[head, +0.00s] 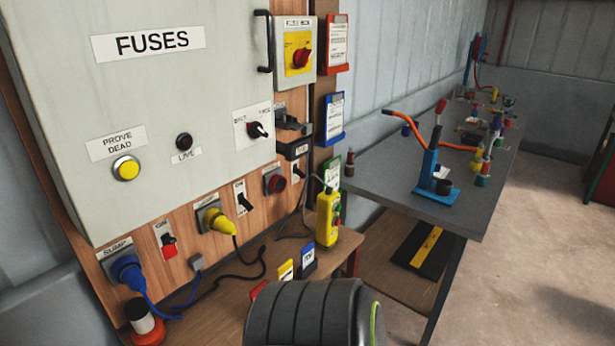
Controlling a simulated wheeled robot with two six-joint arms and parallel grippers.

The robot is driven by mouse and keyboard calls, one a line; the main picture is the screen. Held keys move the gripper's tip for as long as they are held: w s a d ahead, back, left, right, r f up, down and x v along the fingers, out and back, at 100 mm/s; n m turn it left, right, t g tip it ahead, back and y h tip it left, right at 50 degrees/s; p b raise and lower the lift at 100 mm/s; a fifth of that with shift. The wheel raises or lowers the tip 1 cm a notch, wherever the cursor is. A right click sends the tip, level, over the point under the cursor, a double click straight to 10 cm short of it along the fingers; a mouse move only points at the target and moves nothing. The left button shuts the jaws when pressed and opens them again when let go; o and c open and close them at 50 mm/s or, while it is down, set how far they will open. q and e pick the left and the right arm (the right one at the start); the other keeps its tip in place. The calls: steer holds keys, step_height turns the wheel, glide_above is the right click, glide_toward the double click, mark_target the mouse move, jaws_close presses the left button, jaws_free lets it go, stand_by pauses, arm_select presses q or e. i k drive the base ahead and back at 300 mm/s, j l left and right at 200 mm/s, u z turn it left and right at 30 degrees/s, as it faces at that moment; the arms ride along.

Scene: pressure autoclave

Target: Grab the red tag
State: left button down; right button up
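A small red tag-like piece (259,289) lies on the wooden shelf below the fuse panel. Only part of it shows, because a dark ribbed round shape at the bottom of the view covers its lower right. A yellow tag (285,272) and a blue tag (308,260) with pale labels stand in a row with it, further to the right. Neither of my grippers shows in the head view.
The large grey fuse box (150,100) rises above the shelf. A blue plug (127,270) with a cable is at left, above a red-based cylinder (145,322). A yellow pendant control (328,218) stands on the shelf. A grey workbench (385,185) holds a blue lever tool (434,170).

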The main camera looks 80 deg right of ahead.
mark_target(252, 293)
steer(key=z, duration=2.2)
steer(key=u, duration=0.6)
steer(key=i+l+u, duration=0.15)
steer(key=l+u, duration=0.25)
steer(key=l, duration=0.3)
steer(key=l+u, duration=0.4)
steer(key=l, duration=0.25)
steer(key=l+u, duration=0.4)
steer(key=l, duration=0.35)
